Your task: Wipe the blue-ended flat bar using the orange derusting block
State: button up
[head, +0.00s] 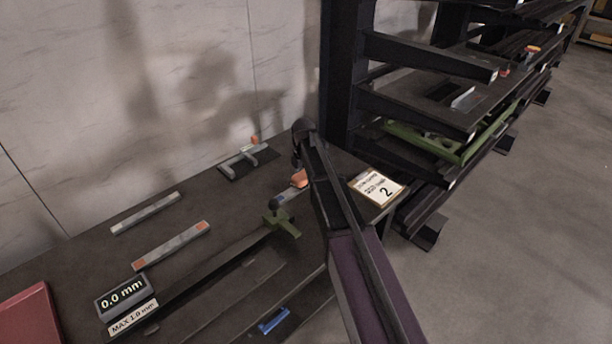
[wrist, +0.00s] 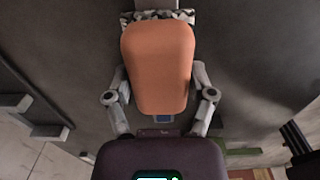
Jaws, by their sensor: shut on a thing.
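My gripper (wrist: 160,85) is shut on the orange derusting block (wrist: 158,60), with a finger on each side of it. The block also shows beside my arm in the head view (head: 299,178). A pale flat bar (head: 287,194) lies on the table by the block and is partly hidden by it and my arm. In the wrist view a small blue patch (wrist: 163,118) shows just below the block, in line with a grey piece (wrist: 156,4) above it; it looks like the bar's blue end. I cannot tell whether block and bar touch.
A bar with orange ends (head: 171,246) and a grey bar (head: 145,213) lie at the left of the table. A green fixture (head: 281,223), a gauge reading 0.0 mm (head: 122,298), a stand (head: 247,160) and a sign marked 2 (head: 377,187) are nearby. A dark rack (head: 343,90) stands behind.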

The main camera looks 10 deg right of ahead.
jog(key=shift+r, duration=0.1)
jog(key=shift+r+p, duration=2.9)
jog(key=shift+p, duration=0.15)
jog(key=shift+r+p, duration=1.5)
jog(key=shift+r, duration=0.05)
jog(key=shift+d, duration=0.3)
jog(key=shift+f, duration=0.1)
